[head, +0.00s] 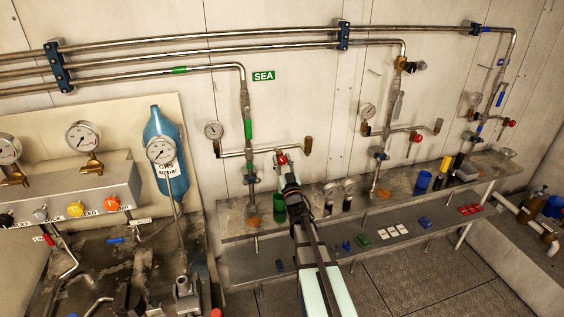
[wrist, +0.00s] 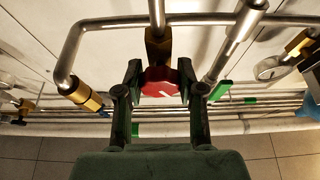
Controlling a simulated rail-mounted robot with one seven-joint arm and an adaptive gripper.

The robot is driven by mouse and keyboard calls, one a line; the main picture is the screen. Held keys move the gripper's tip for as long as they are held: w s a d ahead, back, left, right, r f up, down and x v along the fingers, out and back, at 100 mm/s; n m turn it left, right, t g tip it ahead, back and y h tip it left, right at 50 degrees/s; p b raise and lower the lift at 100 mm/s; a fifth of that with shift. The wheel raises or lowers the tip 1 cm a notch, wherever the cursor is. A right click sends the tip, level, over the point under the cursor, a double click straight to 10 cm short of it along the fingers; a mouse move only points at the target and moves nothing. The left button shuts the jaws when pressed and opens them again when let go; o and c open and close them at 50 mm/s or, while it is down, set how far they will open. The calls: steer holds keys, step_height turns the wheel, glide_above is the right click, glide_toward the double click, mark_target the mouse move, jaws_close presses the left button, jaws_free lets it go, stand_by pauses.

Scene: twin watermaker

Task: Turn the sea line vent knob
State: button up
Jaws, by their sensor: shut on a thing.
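The red sea line vent knob (head: 282,160) sits on the horizontal branch pipe (head: 238,153) of the line beside the green SEA sign (head: 263,76). My gripper (head: 287,176) reaches up to the knob from below. In the wrist view the red knob (wrist: 163,86) is faceted and shows a small white mark. It sits under a brass valve body (wrist: 158,46). The two fingers of my gripper (wrist: 160,80) stand on either side of the knob and are shut on it. The knob's side faces are partly hidden by the fingertips.
A pressure gauge (head: 213,130) and a brass end fitting (head: 307,146) flank the knob on the branch pipe. A blue bottle (head: 166,150) stands at left.

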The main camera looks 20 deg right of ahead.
steer(key=shift+f+b, duration=0.1)
steer(key=shift+b, duration=0.3)
steer(key=shift+n+b, duration=0.45)
steer(key=shift+n, duration=0.05)
steer(key=n+y+b, duration=0.2)
steer(key=b, duration=0.1)
steer(key=shift+d+f+n, duration=0.1)
steer(key=shift+n, duration=0.3)
steer(key=n+y+b, duration=0.1)
steer(key=n, duration=0.2)
steer(key=shift+y, duration=0.3)
steer(key=shift+r+n+g+y+b, duration=0.2)
steer(key=shift+n+y, duration=0.2)
steer(key=shift+n, duration=0.45)
steer(key=shift+r+n+g+y+b, duration=0.15)
steer(key=shift+n+y, duration=0.25)
steer(key=shift+n, duration=0.45)
steer(key=o, duration=1.2)
steer(key=shift+w+f, duration=0.1)
steer(key=shift+c, duration=0.2)
